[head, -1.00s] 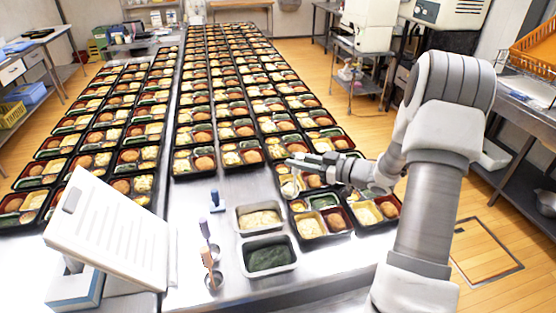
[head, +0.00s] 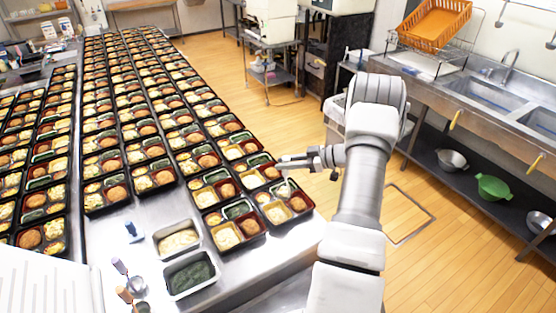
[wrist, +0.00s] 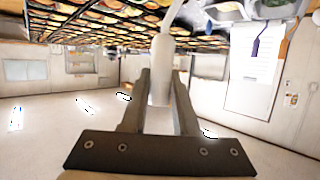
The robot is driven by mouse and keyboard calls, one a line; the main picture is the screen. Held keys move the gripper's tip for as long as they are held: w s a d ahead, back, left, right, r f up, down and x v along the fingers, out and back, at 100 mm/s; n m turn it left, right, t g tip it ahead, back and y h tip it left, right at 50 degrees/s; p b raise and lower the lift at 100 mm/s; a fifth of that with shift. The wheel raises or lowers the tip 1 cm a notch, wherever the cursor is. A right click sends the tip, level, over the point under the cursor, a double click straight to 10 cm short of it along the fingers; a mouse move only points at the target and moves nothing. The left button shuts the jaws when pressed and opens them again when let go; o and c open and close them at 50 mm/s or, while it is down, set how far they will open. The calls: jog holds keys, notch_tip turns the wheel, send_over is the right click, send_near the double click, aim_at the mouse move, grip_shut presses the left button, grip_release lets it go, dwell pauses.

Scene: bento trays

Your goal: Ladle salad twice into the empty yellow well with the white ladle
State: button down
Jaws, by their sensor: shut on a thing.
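My gripper (head: 312,158) is above the right edge of the tray rows in the head view. In the wrist view its two fingers (wrist: 160,88) are shut on the white ladle (wrist: 161,68), whose shaft runs up out of the picture. The ladle's bowl is hard to make out, so I cannot tell what it holds. A front-right bento tray (head: 303,212) has a yellow well (head: 277,213) that looks empty, just below my gripper in the picture. A steel pan (head: 157,246) with pale salad (head: 179,240) stands left of the front trays.
A second pan (head: 192,291) holds dark green food (head: 192,274). Filled trays cover much of the table. Wooden floor (head: 440,245) is open to the right, before a sink counter (head: 480,90).

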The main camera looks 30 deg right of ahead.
aim_at(283, 175)
jog(key=shift+f+b, duration=0.65)
jog(key=shift+f, duration=0.95)
jog(key=shift+w+a, duration=0.1)
jog(key=shift+a, duration=0.2)
jog(key=a+f+n+h+b, duration=0.2)
jog(key=a+f+h+b, duration=0.1)
jog(key=b, duration=0.6)
jog(key=a+f+n+g+h+b, duration=0.1)
jog(key=a+f+n+h+b, duration=0.1)
jog(key=a+f+h+b, duration=0.2)
jog(key=a+f+n+g+h+b, duration=0.1)
jog(key=a+f+n+h+b, duration=0.1)
jog(key=a+b, duration=0.5)
jog(key=shift+w+f+h+b, duration=0.2)
jog(key=shift+f+h+b, duration=0.35)
jog(key=shift+b, duration=1.1)
jog(key=shift+w+f+h+b, duration=0.2)
jog(key=shift+h+b, duration=0.55)
jog(key=shift+b, duration=0.9)
jog(key=shift+a+r, duration=0.1)
jog(key=shift+r, duration=0.05)
